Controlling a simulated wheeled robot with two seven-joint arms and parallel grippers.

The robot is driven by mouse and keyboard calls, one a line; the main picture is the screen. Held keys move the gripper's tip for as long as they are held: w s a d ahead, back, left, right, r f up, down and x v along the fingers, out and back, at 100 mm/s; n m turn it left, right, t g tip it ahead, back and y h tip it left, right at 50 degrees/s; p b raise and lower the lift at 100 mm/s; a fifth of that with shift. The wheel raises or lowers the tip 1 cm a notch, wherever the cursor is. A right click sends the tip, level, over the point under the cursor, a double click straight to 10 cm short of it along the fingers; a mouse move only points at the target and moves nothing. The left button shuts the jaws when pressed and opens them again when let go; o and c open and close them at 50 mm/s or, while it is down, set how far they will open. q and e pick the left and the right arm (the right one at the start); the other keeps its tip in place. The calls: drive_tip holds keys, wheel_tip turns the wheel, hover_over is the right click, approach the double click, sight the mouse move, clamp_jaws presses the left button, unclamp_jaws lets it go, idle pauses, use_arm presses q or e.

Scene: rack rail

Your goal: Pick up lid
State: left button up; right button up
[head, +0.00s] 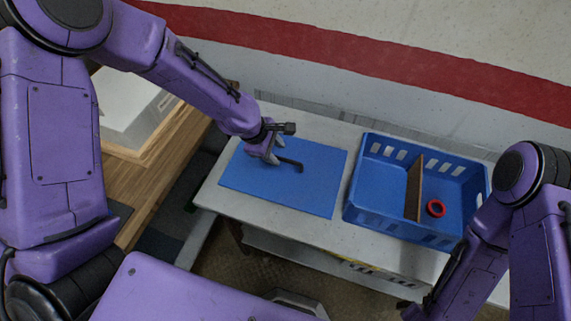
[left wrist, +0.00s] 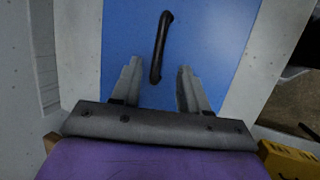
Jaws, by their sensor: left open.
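A flat blue panel (head: 310,195), which appears to be the lid, lies on the white table. A black bar handle (head: 292,163) sits on it. My left gripper (head: 275,155) is open over the panel's back part, at one end of the handle. In the left wrist view, the panel (left wrist: 215,40) fills the middle. The handle (left wrist: 162,45) runs away from the gripper (left wrist: 157,76), its near end between the fingertips. The fingers do not touch the handle there. My right gripper (head: 410,308) is small and dark at the bottom right; its jaws are unclear.
A blue slotted crate (head: 360,205) stands right of the panel on the table (head: 210,198). It holds a brown divider (head: 414,188) and a red ring (head: 435,208). A wooden surface (head: 150,185) is at the left. A wall with a red stripe is behind.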

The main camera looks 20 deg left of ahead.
sight(285, 160)
use_arm(q)
drive_tip(key=p+x, duration=0.1)
drive_tip(key=x, duration=0.5)
drive_tip(key=shift+w+r, duration=0.1)
drive_tip(key=shift+w, duration=0.05)
clamp_jaws()
idle(1.1)
